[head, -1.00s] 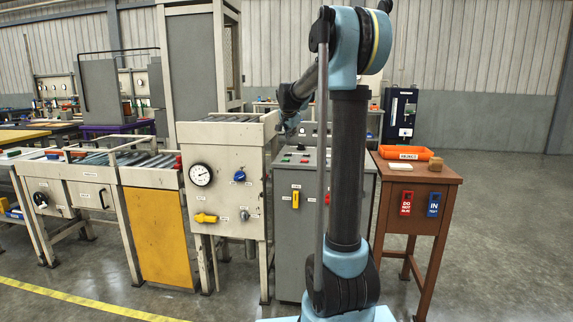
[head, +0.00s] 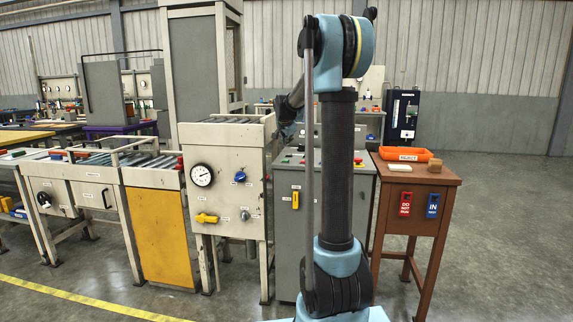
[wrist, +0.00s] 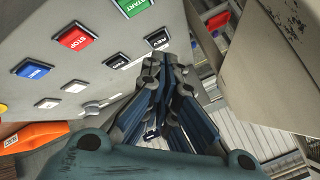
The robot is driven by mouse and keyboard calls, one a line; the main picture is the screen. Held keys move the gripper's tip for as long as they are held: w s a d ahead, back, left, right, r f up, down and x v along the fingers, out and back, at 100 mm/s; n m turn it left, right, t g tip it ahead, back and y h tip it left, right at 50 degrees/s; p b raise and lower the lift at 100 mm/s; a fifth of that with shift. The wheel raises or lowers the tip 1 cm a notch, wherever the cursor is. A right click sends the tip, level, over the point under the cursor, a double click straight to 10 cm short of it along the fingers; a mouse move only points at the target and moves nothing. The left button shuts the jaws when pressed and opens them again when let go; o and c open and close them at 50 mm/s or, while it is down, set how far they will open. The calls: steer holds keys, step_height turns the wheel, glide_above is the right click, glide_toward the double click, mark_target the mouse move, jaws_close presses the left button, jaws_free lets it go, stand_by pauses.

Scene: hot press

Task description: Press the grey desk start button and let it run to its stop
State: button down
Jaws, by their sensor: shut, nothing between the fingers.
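The grey desk (head: 289,215) stands in the middle of the head view, partly hidden behind my arm. In the wrist view its sloping panel (wrist: 100,30) carries a green START button (wrist: 132,6) at the top edge, partly cut off. A red STOP button (wrist: 73,38) sits to its left, with a blue button (wrist: 32,70) further left. Two black buttons (wrist: 157,38) lie below START. My gripper (wrist: 155,65) is shut and empty, its tips close to the black buttons and below START in the picture. I cannot tell whether they touch the panel. In the head view the fingers are hidden.
A cream press cabinet (head: 223,185) with a gauge stands close left of the desk. A brown wooden table (head: 420,180) with an orange tray (head: 406,154) stands to the right. Open floor lies further right.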

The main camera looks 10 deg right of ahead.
mark_target(287, 161)
steer(key=shift+f, duration=2.85)
steer(key=shift+f, duration=0.1)
steer(key=shift+f, duration=0.2)
